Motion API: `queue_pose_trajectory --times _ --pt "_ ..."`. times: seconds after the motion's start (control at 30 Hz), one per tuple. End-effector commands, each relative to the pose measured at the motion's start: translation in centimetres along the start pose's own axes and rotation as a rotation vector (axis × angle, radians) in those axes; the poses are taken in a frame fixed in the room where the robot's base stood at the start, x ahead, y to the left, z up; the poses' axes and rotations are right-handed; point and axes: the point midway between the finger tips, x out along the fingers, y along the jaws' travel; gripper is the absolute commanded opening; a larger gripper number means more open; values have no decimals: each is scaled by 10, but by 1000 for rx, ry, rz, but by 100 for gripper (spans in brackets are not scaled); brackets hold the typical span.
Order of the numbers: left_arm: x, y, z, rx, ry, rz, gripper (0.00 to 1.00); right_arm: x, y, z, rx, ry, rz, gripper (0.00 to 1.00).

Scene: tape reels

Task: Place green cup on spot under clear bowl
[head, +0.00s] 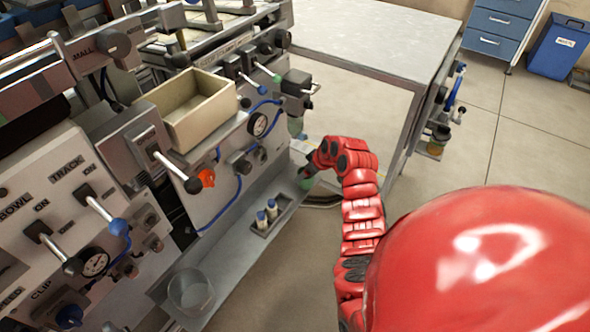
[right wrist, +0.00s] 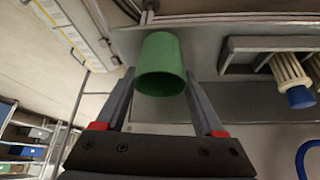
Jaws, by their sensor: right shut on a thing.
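The green cup (right wrist: 162,62) sits between the fingers of my right gripper (right wrist: 160,100), which is shut on it, in the right wrist view. In the head view my right gripper (head: 308,174) is at the far end of the low ledge, and only a little of the green cup (head: 305,184) shows past it. The clear bowl (head: 191,292) is on the near end of the same ledge, well to the lower left of the gripper. No marked spot can be made out under the bowl. My left gripper is not in view.
The machine panel with knobs, levers and blue hoses (head: 225,150) rises behind the ledge. A tan box (head: 190,110) is on it. Open floor (head: 290,265) lies in front.

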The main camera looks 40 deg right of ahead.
Motion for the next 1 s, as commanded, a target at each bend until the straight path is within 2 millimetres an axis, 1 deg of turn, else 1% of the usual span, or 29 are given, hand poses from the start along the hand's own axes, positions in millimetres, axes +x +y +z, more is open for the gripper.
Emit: queue_pose_trajectory --times 0.03,0.27,0.37,0.43,0.53,0.57,0.77,0.93,0.97,1.0 --pt "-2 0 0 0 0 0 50 4 0 -4 2 -1 -1 17" --pt "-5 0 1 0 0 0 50 10 1 -18 1 3 2 17" --pt "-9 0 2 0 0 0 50 17 0 -27 3 0 -1 17" --pt "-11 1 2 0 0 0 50 22 0 -37 1 3 -1 17" --pt "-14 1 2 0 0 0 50 28 0 -44 2 -1 -2 17" --pt "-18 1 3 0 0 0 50 32 0 -40 1 -2 0 17" --pt "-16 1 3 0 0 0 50 30 1 -40 1 0 1 17" --pt "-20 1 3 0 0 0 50 34 1 -38 2 0 1 17" --pt "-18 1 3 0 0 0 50 33 1 -38 1 0 1 76" --pt "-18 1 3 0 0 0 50 33 1 -38 2 0 1 83"
